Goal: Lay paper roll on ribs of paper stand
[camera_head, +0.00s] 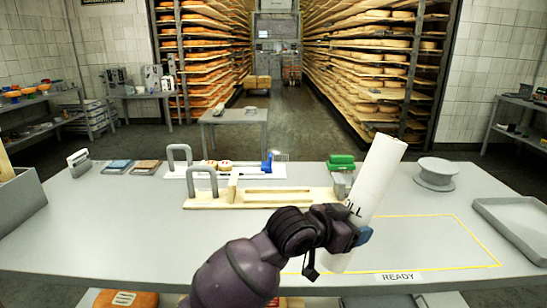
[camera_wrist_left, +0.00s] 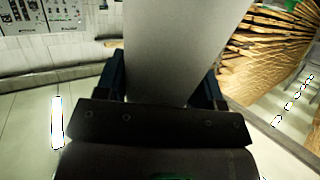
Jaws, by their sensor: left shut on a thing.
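The paper roll (camera_head: 381,170) is a long white cylinder with dark letters partly showing. My left gripper (camera_head: 358,234) is shut on its lower part and holds it tilted, top leaning right, over the right half of the table. In the left wrist view the roll (camera_wrist_left: 172,55) runs up between the two dark fingers. A low pale wooden stand (camera_head: 270,203), with a long slot and a grey hoop at its left, lies left of the roll; it looks like the paper stand. Its right end is close to the roll in the picture. My right gripper is not in view.
A grey spool (camera_head: 437,172), a grey tray (camera_head: 515,225), green blocks (camera_head: 341,163) and a white board with a blue-handled tool (camera_head: 268,163) stand around. The front left is clear.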

